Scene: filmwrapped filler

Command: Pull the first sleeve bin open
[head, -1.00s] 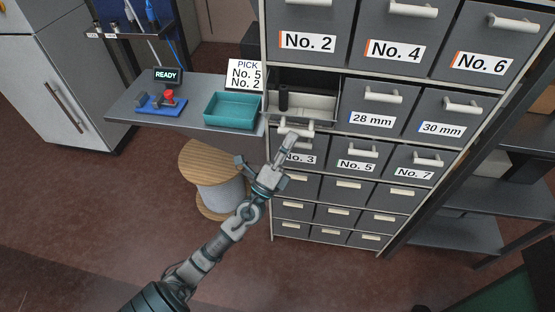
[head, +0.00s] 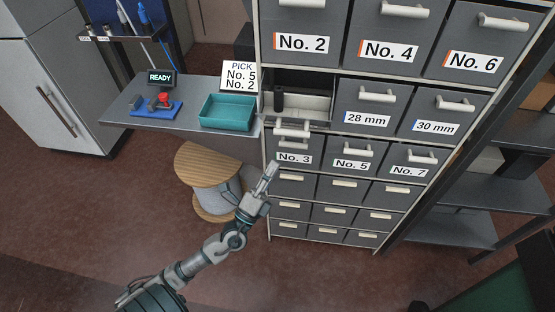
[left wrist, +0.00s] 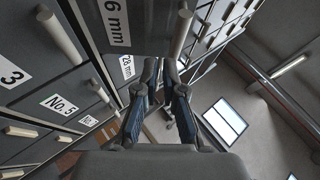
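The first sleeve bin (head: 307,107) is the leftmost drawer of the row with the 28 mm and 30 mm bins. It stands pulled out, with its inside and a dark upright cylinder showing. Its pale handle (head: 292,130) is in front, above No. 3. My left gripper (head: 268,172) is below and in front of that handle, apart from it. In the left wrist view its fingers (left wrist: 161,68) have a narrow gap with nothing between them. A label ending in "6 mm" and a pale handle (left wrist: 182,32) show just beyond the fingertips. My right gripper is not in view.
A grey worktop (head: 190,119) at left holds a teal tray (head: 228,113), a blue base with a red knob (head: 158,107) and a PICK sign (head: 239,77). A wooden spool (head: 205,170) stands below it. A dark shelf rack (head: 450,222) stands at right.

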